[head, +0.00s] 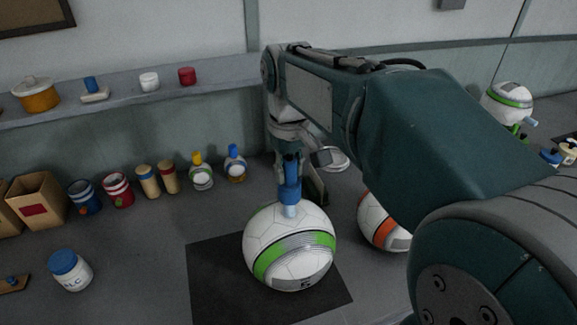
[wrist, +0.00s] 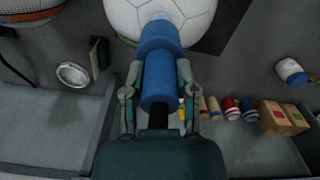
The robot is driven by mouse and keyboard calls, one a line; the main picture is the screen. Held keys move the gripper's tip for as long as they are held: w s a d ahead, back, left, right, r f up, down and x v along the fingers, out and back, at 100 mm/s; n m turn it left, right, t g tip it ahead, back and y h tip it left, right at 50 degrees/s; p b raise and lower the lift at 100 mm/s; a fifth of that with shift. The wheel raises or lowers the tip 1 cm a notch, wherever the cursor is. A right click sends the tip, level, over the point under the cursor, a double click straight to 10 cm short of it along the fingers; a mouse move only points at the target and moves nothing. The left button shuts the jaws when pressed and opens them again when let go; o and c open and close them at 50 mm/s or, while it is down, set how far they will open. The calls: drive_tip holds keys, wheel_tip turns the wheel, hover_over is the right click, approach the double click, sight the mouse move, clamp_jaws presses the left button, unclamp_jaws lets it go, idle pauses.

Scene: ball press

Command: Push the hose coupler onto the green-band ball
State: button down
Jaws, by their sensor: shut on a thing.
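The green-band ball (head: 289,247) is white with a green and grey band and rests on a black mat (head: 212,285). It also shows at the top of the wrist view (wrist: 190,18). The blue hose coupler (head: 290,190) stands upright at the top of the ball. In the wrist view my gripper (wrist: 160,84) is shut on the blue coupler (wrist: 159,62), one finger on each side. The coupler's pale tip meets the ball's top or is very close to it; I cannot tell how far it is seated.
An orange-band ball (head: 382,222) sits just right, partly behind my arm. Another green-band ball (head: 508,102) is at the far right. Bottles, cans and cardboard boxes (head: 38,197) line the back. A PLC jar (head: 70,270) stands at left. A shelf (head: 130,101) runs above.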

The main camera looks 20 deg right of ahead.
sight(289, 182)
drive_tip(key=shift+f, duration=1.5)
drive_tip(key=shift+c, duration=1.5)
unclamp_jaws()
wheel_tip(289, 182, up, 12)
drive_tip(key=shift+f, duration=0.1)
drive_tip(key=s+f+m+t, duration=0.3)
drive_tip(key=s+f+t, duration=0.2)
drive_tip(key=s+f, duration=0.8)
drive_tip(key=shift+s+t, duration=0.3)
drive_tip(key=shift+s, duration=0.25)
